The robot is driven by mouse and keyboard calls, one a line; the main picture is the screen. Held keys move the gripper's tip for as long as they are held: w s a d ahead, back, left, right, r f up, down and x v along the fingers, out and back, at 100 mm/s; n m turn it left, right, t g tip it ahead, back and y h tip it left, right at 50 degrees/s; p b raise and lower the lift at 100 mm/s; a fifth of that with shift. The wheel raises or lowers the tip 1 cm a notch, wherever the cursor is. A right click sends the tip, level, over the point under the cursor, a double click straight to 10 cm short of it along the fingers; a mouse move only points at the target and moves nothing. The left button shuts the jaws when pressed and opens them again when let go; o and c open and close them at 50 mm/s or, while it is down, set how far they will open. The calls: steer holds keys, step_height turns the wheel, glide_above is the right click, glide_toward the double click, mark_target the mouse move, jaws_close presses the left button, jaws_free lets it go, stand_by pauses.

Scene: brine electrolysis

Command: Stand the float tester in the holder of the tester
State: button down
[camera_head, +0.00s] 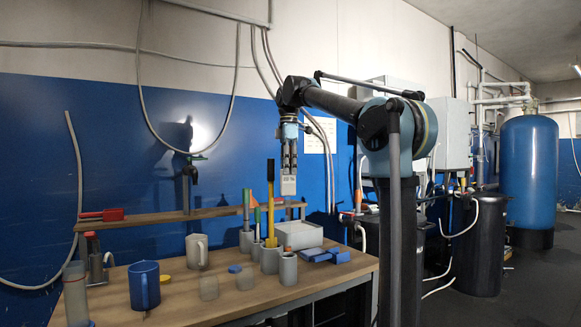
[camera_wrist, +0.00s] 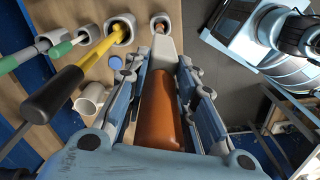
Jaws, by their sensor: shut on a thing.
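My gripper (camera_head: 289,160) hangs above the right part of the wooden bench (camera_head: 200,296), pointing down. In the wrist view its fingers are shut on an orange-brown cylinder with a pale grey end, which I take to be the float tester (camera_wrist: 161,112). The grey end (camera_head: 288,186) shows below the fingers in the head view, well clear of the bench. A grey cup-like holder (camera_head: 288,269) stands at the front right of a row of similar holders. It also shows beyond the tester's end in the wrist view (camera_wrist: 152,20); I cannot tell clearly what is inside it.

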mark_target(289, 194)
steer(key=shift+f, duration=5.1)
steer(key=c, duration=1.2)
jaws_free()
steer(key=shift+c, duration=0.2)
step_height(289, 194, up, 12)
steer(key=shift+f, duration=0.1)
